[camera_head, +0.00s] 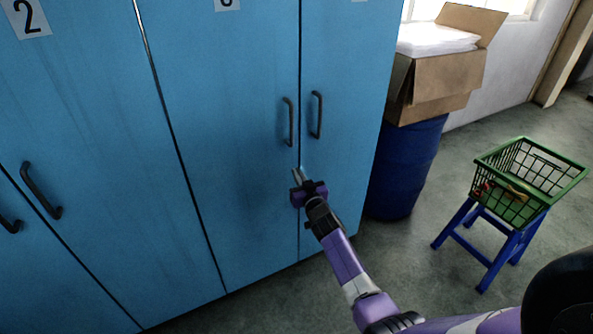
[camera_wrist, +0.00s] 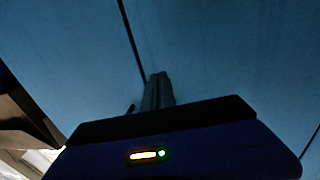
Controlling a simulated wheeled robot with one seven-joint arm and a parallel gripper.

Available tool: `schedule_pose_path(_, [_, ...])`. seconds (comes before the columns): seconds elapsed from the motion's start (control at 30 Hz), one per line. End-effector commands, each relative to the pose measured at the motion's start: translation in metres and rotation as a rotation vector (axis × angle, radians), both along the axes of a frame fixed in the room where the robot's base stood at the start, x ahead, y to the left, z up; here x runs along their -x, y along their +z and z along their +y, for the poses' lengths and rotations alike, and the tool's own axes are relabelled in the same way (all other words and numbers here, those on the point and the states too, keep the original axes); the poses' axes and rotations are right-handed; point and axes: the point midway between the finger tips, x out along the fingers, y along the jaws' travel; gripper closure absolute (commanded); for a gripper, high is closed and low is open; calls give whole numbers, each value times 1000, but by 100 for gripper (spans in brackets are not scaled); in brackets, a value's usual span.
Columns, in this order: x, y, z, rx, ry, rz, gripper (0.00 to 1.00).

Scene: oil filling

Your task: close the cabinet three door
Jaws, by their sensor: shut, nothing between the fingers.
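The cabinet three door (camera_head: 225,120) is a tall blue panel with a partly cut-off number label (camera_head: 227,4) at the top edge. Its dark handle (camera_head: 289,122) is near its right edge. The door looks about flush with the blue door (camera_head: 345,60) to its right, with a thin dark seam between them. My gripper (camera_head: 297,175) is shut and empty, at the seam below the handles. In the wrist view its fingertips (camera_wrist: 158,90) are against or very near the blue surface beside the seam; contact cannot be told.
A blue barrel (camera_head: 405,170) with an open cardboard box (camera_head: 440,85) on it stands right of the cabinet. A green basket (camera_head: 520,205) sits on a blue stool (camera_head: 486,270) farther right. The door marked 2 (camera_head: 80,100) is at left. Floor between stool and cabinet is clear.

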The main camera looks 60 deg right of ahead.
Motion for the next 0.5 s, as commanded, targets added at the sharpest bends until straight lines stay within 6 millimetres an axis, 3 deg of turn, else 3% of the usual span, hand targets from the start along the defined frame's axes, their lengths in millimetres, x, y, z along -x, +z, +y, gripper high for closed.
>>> schedule_pose_path(0.5, [65, 3, 41, -2, 0, -1, 100])
